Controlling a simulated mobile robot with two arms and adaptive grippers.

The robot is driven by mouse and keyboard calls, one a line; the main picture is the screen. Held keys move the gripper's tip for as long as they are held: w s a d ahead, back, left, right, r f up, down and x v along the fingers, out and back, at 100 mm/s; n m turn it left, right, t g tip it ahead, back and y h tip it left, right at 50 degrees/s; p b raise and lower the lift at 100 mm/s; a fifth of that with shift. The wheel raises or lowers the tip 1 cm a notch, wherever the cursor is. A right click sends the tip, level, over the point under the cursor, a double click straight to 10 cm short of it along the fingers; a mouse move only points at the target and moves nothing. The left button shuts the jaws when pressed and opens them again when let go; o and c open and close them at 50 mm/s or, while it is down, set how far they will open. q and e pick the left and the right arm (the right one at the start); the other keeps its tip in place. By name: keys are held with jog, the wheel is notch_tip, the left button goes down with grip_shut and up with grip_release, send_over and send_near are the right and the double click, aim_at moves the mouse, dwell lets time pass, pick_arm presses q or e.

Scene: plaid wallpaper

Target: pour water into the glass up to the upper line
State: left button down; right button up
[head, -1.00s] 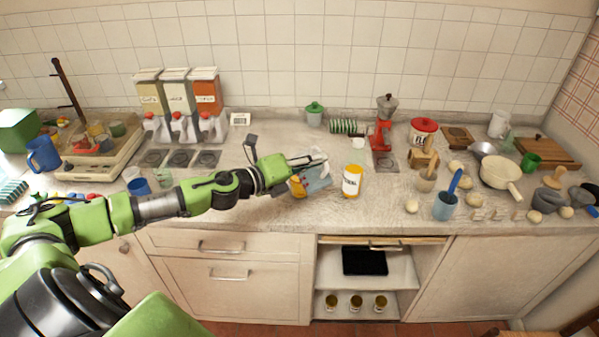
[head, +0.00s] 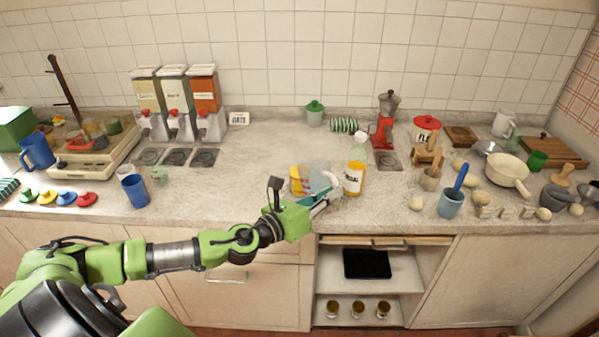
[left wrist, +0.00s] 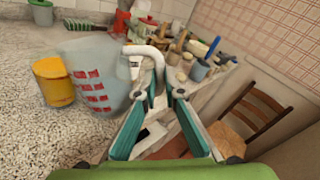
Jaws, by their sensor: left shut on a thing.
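A translucent measuring jug (head: 321,174) with a pale handle stands out over the counter in the head view. The left wrist view shows the jug (left wrist: 97,85) close up, with red marks on its side. My left gripper (head: 322,203) is at its near side, its teal fingers (left wrist: 155,105) shut on the handle. Whether the jug touches the counter, and its water level, I cannot tell. A small greenish clear glass (head: 160,174) stands on the counter at left; no lines on it can be made out. My right gripper is not in view.
A yellow and white can (head: 355,178) stands just right of the jug; a yellow-orange item (head: 296,180) is just left of it. A blue cup (head: 135,190) is beside the small glass. Dispensers (head: 175,105) stand behind. The counter (head: 225,180) left of the jug is bare.

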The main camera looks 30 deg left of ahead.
pick_arm(q)
jog(key=s+d+f+m+t+b, duration=0.1)
jog(key=d+f+m+b, duration=0.2)
jog(key=f+b, duration=0.3)
jog(key=shift+s+f+m, duration=0.25)
jog(key=shift+f+m, duration=0.3)
jog(key=shift+m, duration=0.15)
